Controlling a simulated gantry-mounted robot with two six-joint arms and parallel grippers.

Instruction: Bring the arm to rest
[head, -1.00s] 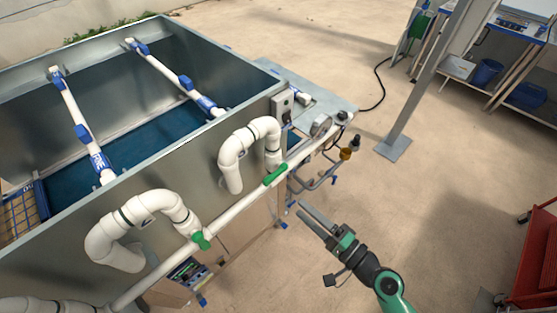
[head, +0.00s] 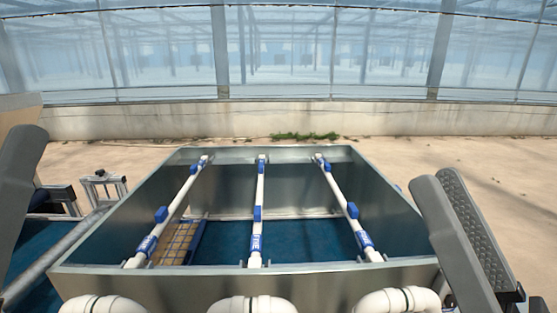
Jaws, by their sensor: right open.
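My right gripper (head: 438,182) is large and close to the camera at the lower right in the head view. Its two grey fingers point upward and are apart, with nothing between them. The farther finger has a dark textured pad. The gripper shows in front of the right side of the metal tank, and I cannot tell the distance between them. A dark grey finger-like part, apparently of my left gripper (head: 28,140), stands at the left edge, cut off by the frame. Its jaw opening does not show.
The open metal tank (head: 330,275) fills the middle, crossed by several white pipes (head: 259,190) with blue fittings. White bent pipes (head: 252,304) line its near side. A metal frame (head: 103,185) stands left. Bare floor (head: 480,165) lies behind, up to a low wall (head: 330,122).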

